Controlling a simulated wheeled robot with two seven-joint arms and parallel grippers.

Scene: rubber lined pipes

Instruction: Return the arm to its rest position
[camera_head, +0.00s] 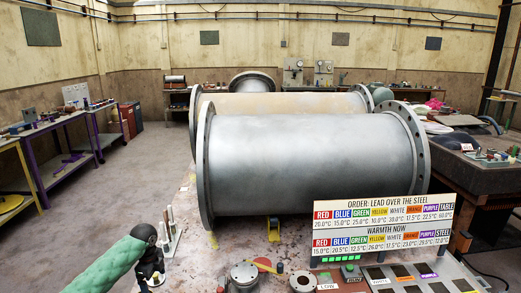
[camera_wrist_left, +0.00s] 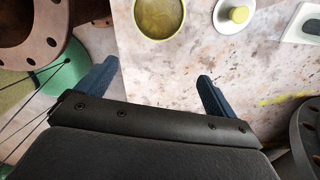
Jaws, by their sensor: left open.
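My left arm, in a green sleeve, comes in from the lower left of the head view. In the left wrist view, the two dark blue fingers (camera_wrist_left: 158,88) are spread wide. Only pale, stained surface shows between them, so the gripper is empty. My right arm and gripper are in neither view.
Large flanged steel pipes (camera_head: 310,160) lie across the middle. A sign board (camera_head: 383,228) and a panel with dark pads (camera_head: 400,277) stand front right. A yellow-rimmed dish (camera_wrist_left: 160,16) and a white knob (camera_wrist_left: 236,16) lie beyond my fingers. Open floor (camera_head: 110,195) lies left.

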